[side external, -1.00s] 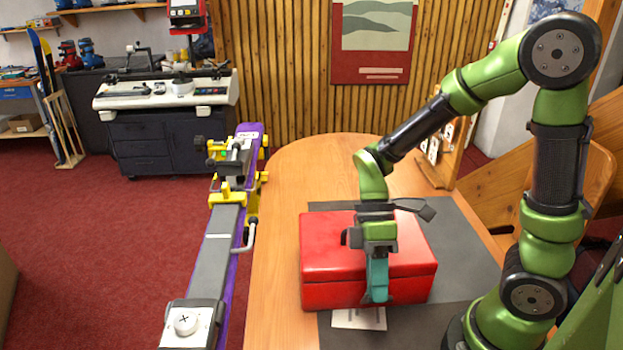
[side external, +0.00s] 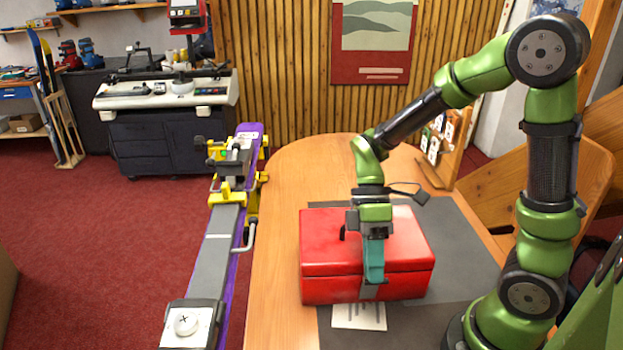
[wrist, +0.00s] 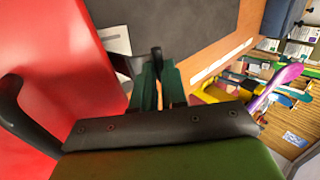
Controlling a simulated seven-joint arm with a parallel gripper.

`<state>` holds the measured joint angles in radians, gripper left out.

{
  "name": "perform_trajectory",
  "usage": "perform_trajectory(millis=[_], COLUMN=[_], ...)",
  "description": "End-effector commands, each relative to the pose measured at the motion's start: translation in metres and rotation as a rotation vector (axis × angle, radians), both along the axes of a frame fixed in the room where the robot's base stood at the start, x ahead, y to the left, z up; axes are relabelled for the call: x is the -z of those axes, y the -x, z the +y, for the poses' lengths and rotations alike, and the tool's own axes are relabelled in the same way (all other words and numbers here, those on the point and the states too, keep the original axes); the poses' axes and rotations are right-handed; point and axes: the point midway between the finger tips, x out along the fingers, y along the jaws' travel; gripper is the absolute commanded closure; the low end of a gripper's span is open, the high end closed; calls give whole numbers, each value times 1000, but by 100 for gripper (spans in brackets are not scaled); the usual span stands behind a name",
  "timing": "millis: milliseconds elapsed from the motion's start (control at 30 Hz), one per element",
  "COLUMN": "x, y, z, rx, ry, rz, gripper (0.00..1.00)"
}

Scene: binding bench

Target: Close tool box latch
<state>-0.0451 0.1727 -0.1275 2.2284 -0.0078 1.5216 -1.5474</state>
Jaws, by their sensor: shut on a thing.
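The red tool box (side external: 330,288) stands on the bench with its lid down and a dark carry handle (side external: 343,233) on top. My gripper (side external: 374,279) points down at the box's front face. Its teal fingers are shut on the grey latch (side external: 369,292), whose lower end shows just below the fingertips. In the wrist view, my gripper (wrist: 158,72) has a dark part of the latch (wrist: 155,57) between its fingers, beside the red box (wrist: 60,50). The fingers hide most of the latch, so I cannot tell whether it is fully fastened.
The box rests on a dark grey mat (side external: 455,250) on the wooden bench (side external: 283,220). A white printed sheet (side external: 358,316) lies in front of the box. A purple ski (side external: 232,262) in yellow clamps runs along the bench's left side. The mat right of the box is clear.

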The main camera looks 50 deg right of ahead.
Motion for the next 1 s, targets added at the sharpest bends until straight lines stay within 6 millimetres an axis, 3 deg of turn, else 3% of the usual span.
perform_trajectory(millis=[133, 167, 200, 567, 767, 1000], x=[4, 4, 4, 0, -23, -71], y=[-2, -2, -2, -3, -15, -39], z=[-6, -7, -6, -5, -17, -42], rx=[-5, -5, -6, -7, -3, -2], ry=[19, 19, 18, 13, 13, 15], rz=[-11, -12, -11, -13, -16, -16], gripper=[100, 83, 77, 77, 77, 77])
